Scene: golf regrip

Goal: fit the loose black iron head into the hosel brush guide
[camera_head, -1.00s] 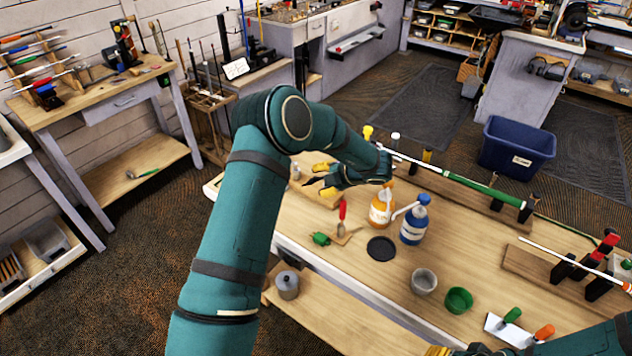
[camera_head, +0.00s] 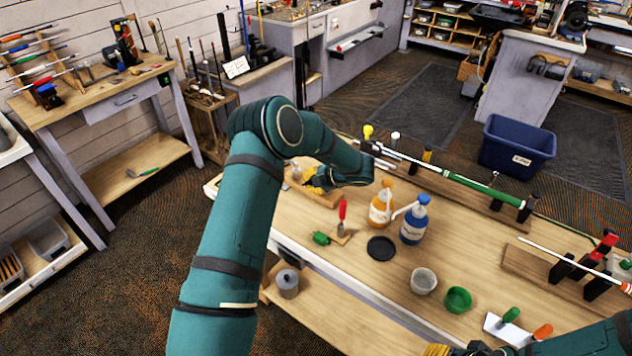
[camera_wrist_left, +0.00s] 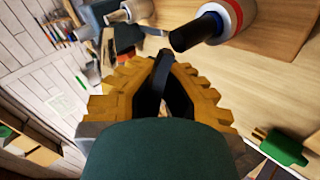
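My left gripper (camera_head: 309,181) is low over the wooden board (camera_head: 331,200) at the left end of the bench. In the left wrist view its yellow-padded fingers (camera_wrist_left: 165,58) come close together, with dark material at the tips. I cannot tell whether they hold anything. A dark shape (camera_wrist_left: 125,38) lies just beyond the tips; I cannot make out whether it is the iron head. A black tube with a red, white and blue collar (camera_wrist_left: 206,28) is close by on the right; it may be the hosel brush guide. My right gripper (camera_head: 439,350) is mostly cut off at the bottom edge.
A green-gripped club (camera_head: 470,184) lies along the back.

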